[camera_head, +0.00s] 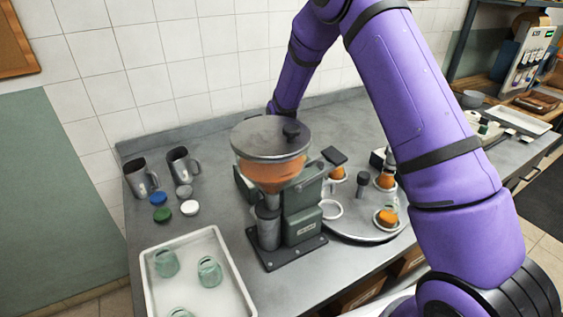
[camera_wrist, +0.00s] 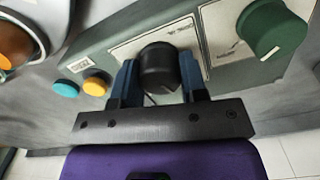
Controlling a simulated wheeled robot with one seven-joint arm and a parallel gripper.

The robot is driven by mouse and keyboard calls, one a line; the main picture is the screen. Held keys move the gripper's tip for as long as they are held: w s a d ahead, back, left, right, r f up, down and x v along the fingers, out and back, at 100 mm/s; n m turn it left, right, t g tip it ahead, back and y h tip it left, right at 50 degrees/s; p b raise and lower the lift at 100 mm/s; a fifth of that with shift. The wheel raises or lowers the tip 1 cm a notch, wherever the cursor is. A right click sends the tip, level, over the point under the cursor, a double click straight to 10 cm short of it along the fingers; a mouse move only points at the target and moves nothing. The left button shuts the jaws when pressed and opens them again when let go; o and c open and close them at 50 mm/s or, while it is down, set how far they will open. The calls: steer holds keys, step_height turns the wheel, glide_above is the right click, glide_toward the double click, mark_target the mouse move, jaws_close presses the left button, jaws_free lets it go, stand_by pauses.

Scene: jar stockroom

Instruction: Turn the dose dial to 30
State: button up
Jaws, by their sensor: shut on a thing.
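The dosing machine (camera_head: 301,225) stands on the grey bench, with a lidded hopper (camera_head: 270,170) of orange stuff on top. In the wrist view, its grey-green panel (camera_wrist: 107,42) carries a black dial (camera_wrist: 157,66) on a pale label plate. My gripper (camera_wrist: 159,82) is shut on this black dial, one blue finger on each side. A larger green knob (camera_wrist: 270,28) sits to the right on the same panel. The scale marks around the black dial are too small or covered to read. In the head view, my gripper is hidden behind the machine.
Blue and yellow buttons (camera_wrist: 80,87) sit left of the dial. A white tray (camera_head: 150,290) with green glass jars is at front left. Two dark mugs (camera_head: 140,178) and several lids stand behind it. A round turntable (camera_head: 352,234) with orange-filled jars is on the right.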

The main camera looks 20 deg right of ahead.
steer(key=o, duration=0.9)
step_height(320, 180, up, 10)
steer(key=shift+r, duration=0.4)
steer(key=shift+r, duration=0.1)
